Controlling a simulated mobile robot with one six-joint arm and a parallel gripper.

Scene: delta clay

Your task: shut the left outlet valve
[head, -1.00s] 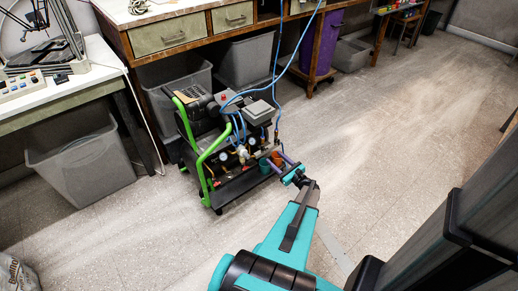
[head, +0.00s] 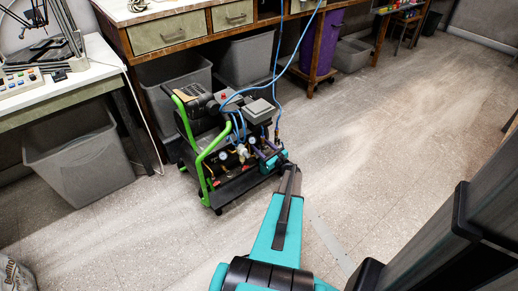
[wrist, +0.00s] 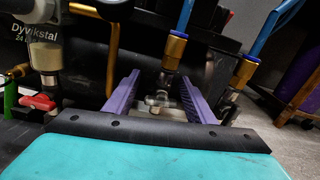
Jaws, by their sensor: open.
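The compressor (head: 235,150) stands on the floor, with my gripper (head: 272,160) at its right front. In the wrist view the two purple fingers of my gripper (wrist: 159,82) are open and point at the outlets. The left outlet, a brass fitting (wrist: 175,50) with a blue hose, rises behind the gap between the fingers. Below it a small pale metallic valve handle (wrist: 158,100) shows between the fingers, blurred; I cannot tell its exact angle or any contact. The right outlet's brass fitting (wrist: 243,72) stands to the right, outside the right finger.
A red handle (wrist: 38,102) sits at the left under a clear filter bowl (wrist: 48,50). Blue hoses (head: 275,75) run up to the workbench (head: 190,30). Grey bins (head: 80,160) stand at the left. The floor to the right (head: 400,130) is clear.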

